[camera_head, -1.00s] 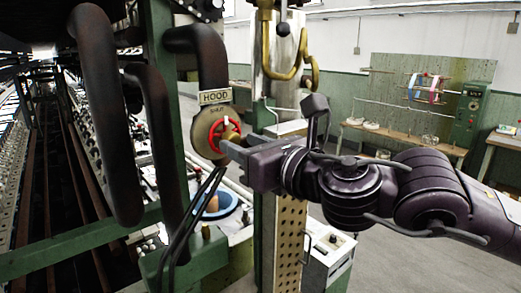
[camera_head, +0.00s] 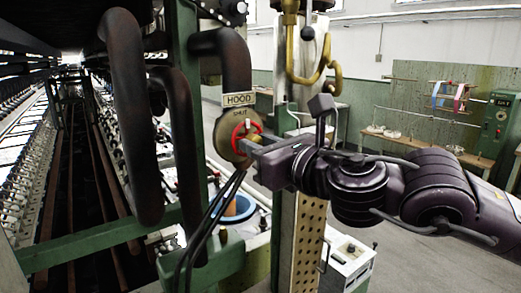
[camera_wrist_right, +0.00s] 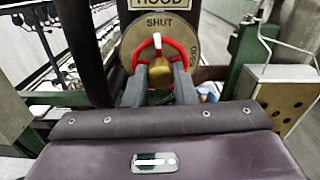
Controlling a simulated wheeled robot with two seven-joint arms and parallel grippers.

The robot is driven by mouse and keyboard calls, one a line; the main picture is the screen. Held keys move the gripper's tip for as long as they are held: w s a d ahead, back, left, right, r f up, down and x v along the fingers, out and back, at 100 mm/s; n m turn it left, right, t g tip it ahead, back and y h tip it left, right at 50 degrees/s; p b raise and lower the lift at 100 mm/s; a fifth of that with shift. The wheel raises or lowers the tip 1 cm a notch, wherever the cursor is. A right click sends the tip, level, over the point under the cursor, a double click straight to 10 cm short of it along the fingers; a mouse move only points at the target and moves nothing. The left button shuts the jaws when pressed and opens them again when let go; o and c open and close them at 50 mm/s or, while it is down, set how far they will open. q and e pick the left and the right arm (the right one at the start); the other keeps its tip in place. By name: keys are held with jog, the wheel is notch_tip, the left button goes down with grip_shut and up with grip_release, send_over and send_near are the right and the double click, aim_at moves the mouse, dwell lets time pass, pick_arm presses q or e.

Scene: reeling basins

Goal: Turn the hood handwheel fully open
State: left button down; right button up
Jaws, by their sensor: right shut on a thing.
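The red hood handwheel (camera_head: 238,133) is mounted on a round brass-coloured plate (camera_head: 224,140) under a HOOD sign (camera_head: 239,99). In the right wrist view the handwheel (camera_wrist_right: 177,46) has a brass hub (camera_wrist_right: 160,71) and a white mark (camera_wrist_right: 157,42) at its top, just below the word SHUT. My right gripper (camera_head: 258,147) reaches the wheel from the right. In the wrist view its two fingers (camera_wrist_right: 160,82) flank the hub and are shut on the handwheel, covering its lower part. My left gripper is not in view.
Dark bent pipes (camera_head: 130,120) and green frame beams (camera_head: 95,238) stand left of the wheel. A perforated column (camera_head: 308,240) and a white box (camera_head: 348,262) are below my right arm. A bench (camera_head: 400,140) stands farther back; open floor lies between.

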jog(key=n+b, duration=2)
jog(key=n, duration=0.7)
jog(key=shift+f+n, duration=0.15)
jog(key=shift+n, duration=0.25)
jog(key=o, duration=0.8)
jog(key=shift+o, duration=0.2)
